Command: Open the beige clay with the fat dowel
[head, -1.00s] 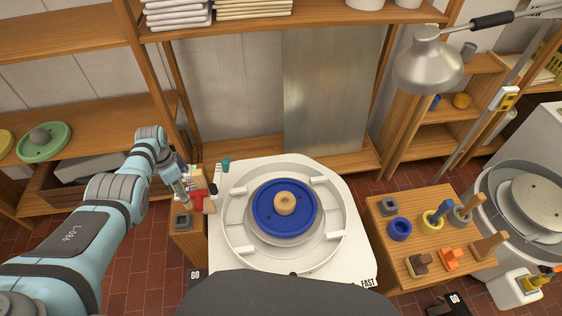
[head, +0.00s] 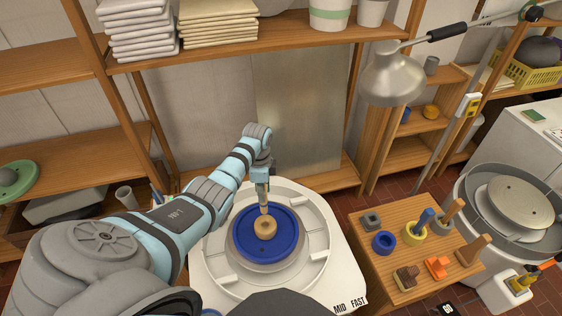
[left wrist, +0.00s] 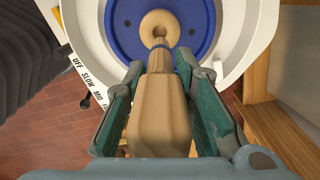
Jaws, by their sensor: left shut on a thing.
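The beige clay (head: 265,228) is a low round lump with a hole in its middle. It sits on the blue disc (head: 242,243) of the pottery wheel, and it also shows in the left wrist view (left wrist: 148,24). My left gripper (head: 262,183) is shut on the fat dowel (left wrist: 160,110), a wooden tool with a blue band. The dowel points down, with its tip at the clay's edge in the left wrist view, close to the hole. I cannot tell whether it touches the clay. My right gripper is not in view.
The white wheel housing (head: 345,270) surrounds the disc, with speed labels at its front. A wooden stand (head: 378,287) at right carries several tools in coloured holders. A lamp (head: 392,80) hangs at upper right. Shelves stand behind.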

